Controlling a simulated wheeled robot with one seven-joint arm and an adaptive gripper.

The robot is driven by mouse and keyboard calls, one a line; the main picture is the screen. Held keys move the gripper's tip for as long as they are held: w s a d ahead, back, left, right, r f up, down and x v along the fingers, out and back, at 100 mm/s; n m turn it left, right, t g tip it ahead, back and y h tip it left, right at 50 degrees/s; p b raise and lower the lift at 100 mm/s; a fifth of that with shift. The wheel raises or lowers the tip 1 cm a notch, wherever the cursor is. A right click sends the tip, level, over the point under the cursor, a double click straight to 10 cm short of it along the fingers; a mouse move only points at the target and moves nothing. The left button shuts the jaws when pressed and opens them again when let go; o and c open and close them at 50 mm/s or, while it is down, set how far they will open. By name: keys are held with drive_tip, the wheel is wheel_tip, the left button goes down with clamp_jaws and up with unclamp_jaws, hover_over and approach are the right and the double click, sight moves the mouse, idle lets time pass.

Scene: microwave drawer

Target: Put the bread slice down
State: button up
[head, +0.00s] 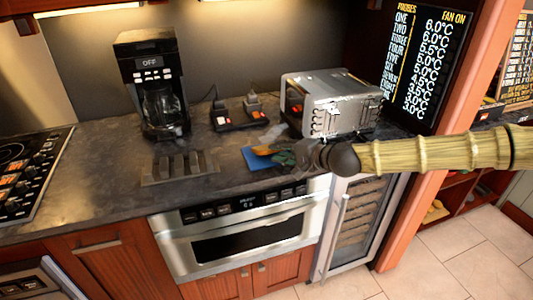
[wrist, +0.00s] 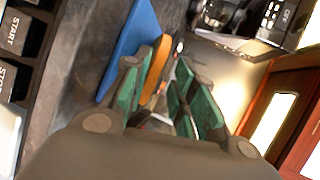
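The bread slice (wrist: 156,70) shows edge-on, orange-brown, in the wrist view, beside a flat blue board (wrist: 128,42). My gripper (wrist: 160,92) has green-padded fingers standing apart. The slice lies close along the inside of the left finger, and a gap shows between it and the right finger. In the head view my gripper (head: 284,157) is low over the counter, at the right end of the blue board (head: 260,160). An orange bit of the slice (head: 264,151) shows there; the rest is hidden by the fingers. I cannot tell whether the slice touches the board.
A silver toaster oven (head: 335,105) stands just behind my gripper. A coffee maker (head: 152,85) and a dark slotted rack (head: 180,168) are to the left. The microwave drawer (head: 240,235) is below the counter's front edge. Bare counter (head: 225,165) lies between rack and board.

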drive_tip(key=shift+p+v, duration=0.55)
drive_tip(key=shift+v, duration=1.85)
wheel_tip(320, 180, up, 7)
drive_tip(key=s+d+p, duration=0.2)
drive_tip(key=p, duration=0.3)
drive_tip(key=s+a+f+n+g+h, duration=0.1)
drive_tip(key=s+a+f+g, duration=0.1)
drive_tip(key=s+f, duration=0.6)
drive_tip(key=s+a+f+n+g+h, duration=0.15)
drive_tip(key=s+f, duration=0.35)
drive_tip(key=f, duration=0.6)
drive_tip(key=s+a+f+n+g+h, duration=0.1)
drive_tip(key=s+f+g, duration=0.2)
drive_tip(key=s+f, duration=0.5)
drive_tip(key=s+d+f+n+g+h, duration=0.1)
drive_tip(key=s+d+f+n+h, duration=0.1)
drive_tip(key=s+d+f, duration=0.6)
drive_tip(key=s+d+f+n+g+h, duration=0.2)
drive_tip(key=s+d+f, duration=0.5)
drive_tip(key=s, duration=0.6)
drive_tip(key=shift+s+d+f+n+h, duration=0.3)
drive_tip(key=shift+d+f+n+h, duration=0.25)
drive_tip(key=shift+h, duration=0.5)
drive_tip(key=shift+a+r+g, duration=0.1)
drive_tip(key=shift+r+g, duration=0.05)
drive_tip(key=shift+g, duration=0.1)
